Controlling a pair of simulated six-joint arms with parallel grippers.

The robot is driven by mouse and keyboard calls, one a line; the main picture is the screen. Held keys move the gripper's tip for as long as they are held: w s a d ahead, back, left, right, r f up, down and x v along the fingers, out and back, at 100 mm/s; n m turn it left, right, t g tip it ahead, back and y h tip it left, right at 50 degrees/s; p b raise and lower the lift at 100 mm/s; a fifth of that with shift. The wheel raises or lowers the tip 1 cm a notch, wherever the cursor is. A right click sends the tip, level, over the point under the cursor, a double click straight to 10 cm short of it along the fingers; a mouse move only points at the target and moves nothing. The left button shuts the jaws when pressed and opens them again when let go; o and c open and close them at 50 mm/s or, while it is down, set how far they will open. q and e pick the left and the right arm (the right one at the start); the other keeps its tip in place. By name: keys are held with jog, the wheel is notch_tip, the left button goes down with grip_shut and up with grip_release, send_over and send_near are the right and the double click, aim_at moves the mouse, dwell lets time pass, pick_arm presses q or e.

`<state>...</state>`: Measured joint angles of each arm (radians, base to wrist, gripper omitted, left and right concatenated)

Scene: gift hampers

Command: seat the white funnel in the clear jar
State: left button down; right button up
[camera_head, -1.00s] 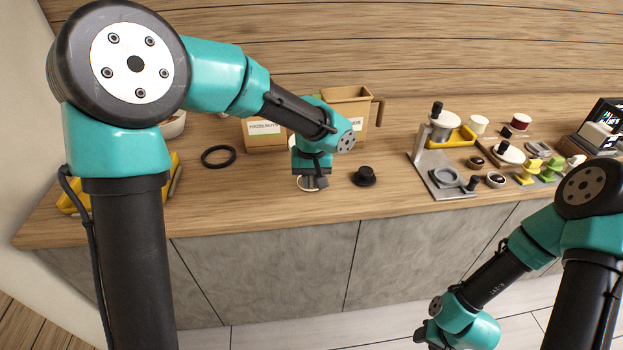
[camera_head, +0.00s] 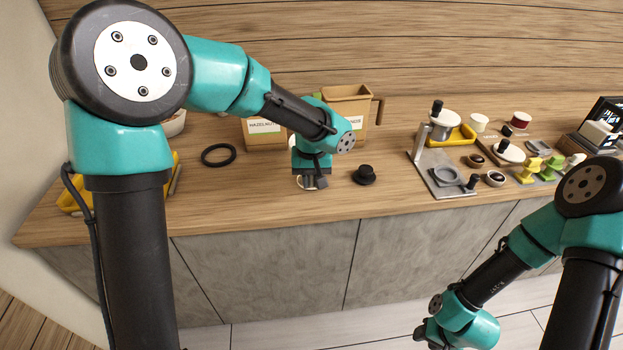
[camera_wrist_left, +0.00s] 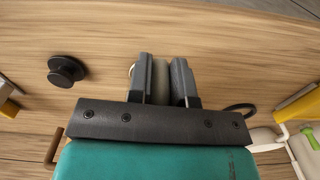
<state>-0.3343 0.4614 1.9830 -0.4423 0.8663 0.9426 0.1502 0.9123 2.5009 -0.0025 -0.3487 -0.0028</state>
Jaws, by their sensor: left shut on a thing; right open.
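My left gripper (camera_head: 313,184) is low over the counter near its front edge. A thin whitish curve (camera_wrist_left: 131,70) shows beside the left finger, mostly hidden. The clear jar cannot be made out clearly in either view. My right gripper (camera_head: 425,334) is open, in front of the counter at the bottom of the head view, far from these things.
A black knobbed lid (camera_head: 365,175) lies just right of my left gripper. Labelled brown containers (camera_head: 347,98) stand behind. A grey metal stand (camera_head: 425,170) is further right. Counter wood between is bare.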

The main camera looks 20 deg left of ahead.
pick_arm(q)
jog(key=c, duration=1)
grip_release()
jog(key=shift+o, duration=0.2)
notch_tip(320, 180, up, 18)
jog(key=shift+f, duration=0.25)
